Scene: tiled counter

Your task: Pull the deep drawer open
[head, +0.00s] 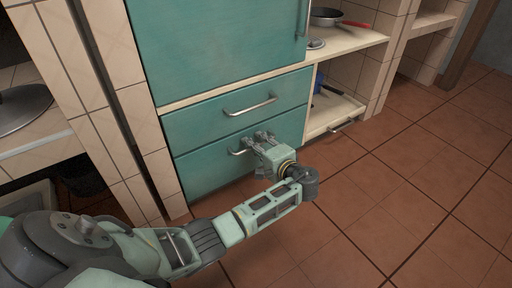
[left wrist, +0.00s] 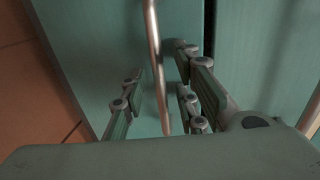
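The deep drawer (head: 205,175) is the lower teal front of the cabinet, below a shallower drawer. It looks shut, about flush with the front above. Its metal bar handle (head: 238,152) is partly hidden by my left gripper (head: 258,138), which is at the drawer front. In the left wrist view the handle (left wrist: 152,45) runs between the two fingers of the gripper (left wrist: 160,95), with a visible gap to the left finger. The fingers are apart, open around the bar. My right gripper is in neither view.
The shallower drawer (head: 285,95) above has its own handle (head: 250,106). The tiled floor (head: 400,190) in front is clear.

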